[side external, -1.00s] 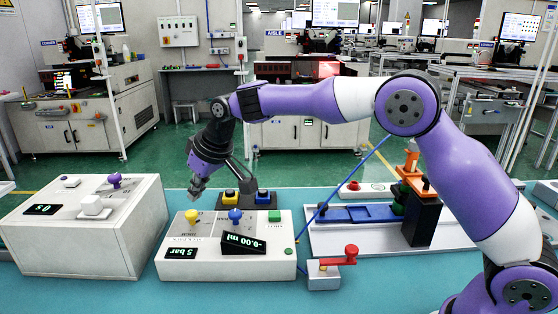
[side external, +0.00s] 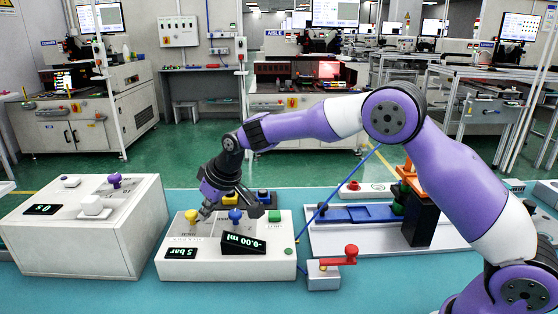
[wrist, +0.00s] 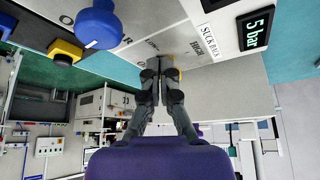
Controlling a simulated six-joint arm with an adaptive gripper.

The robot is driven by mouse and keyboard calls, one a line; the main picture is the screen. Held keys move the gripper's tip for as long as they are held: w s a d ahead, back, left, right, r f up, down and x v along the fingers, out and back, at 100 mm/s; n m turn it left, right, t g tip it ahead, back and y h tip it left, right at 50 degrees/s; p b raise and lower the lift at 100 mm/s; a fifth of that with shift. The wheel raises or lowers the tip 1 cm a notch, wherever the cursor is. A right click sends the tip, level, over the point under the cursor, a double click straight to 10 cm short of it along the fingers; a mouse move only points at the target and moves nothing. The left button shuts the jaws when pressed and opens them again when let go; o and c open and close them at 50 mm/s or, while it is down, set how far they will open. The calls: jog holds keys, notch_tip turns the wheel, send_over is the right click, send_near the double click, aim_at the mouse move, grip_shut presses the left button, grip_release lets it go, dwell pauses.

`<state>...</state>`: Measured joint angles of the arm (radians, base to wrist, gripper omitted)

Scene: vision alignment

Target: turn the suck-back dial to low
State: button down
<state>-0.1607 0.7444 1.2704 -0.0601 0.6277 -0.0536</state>
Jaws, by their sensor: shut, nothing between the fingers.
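The suck-back dial is a yellow knob (side external: 191,215) on top of the white control box (side external: 225,270), at its left. In the wrist view the box's panel carries a SUCK BACK label (wrist: 208,43) and a HIGH mark. Only a sliver of the yellow knob (wrist: 182,63) shows there, mostly hidden behind the fingers. My gripper (side external: 204,214) is shut and empty, pointing down just right of the yellow knob. It also shows in the wrist view (wrist: 163,62), in front of the knob. I cannot tell whether the fingers touch it.
A blue knob (side external: 235,216) and a green one (side external: 274,216) stand right of the yellow knob. Displays read 5 bar (side external: 181,253) and 0.00 ml (side external: 243,243). Yellow (side external: 230,198) and blue button boxes stand behind. Another white box (side external: 90,245) stands at the left.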

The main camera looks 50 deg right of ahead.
jog(key=shift+w+a, duration=0.2)
jog(key=shift+w, duration=0.1)
dwell(0.7)
jog(key=shift+s+a, duration=0.2)
jog(key=shift+a, duration=0.55)
dwell(0.4)
jog(key=shift+s, duration=0.15)
jog(key=shift+s, duration=0.25)
notch_tip(320, 180, up, 6)
dwell(0.4)
jog(key=shift+w+d+f, duration=0.1)
jog(key=shift+d+f, duration=0.2)
jog(key=shift+f, duration=0.7)
jog(key=shift+w+d+f, duration=0.1)
jog(key=shift+d+f, duration=0.15)
jog(key=shift+f, duration=0.75)
jog(key=shift+d+f, duration=0.3)
jog(key=shift+f, duration=0.7)
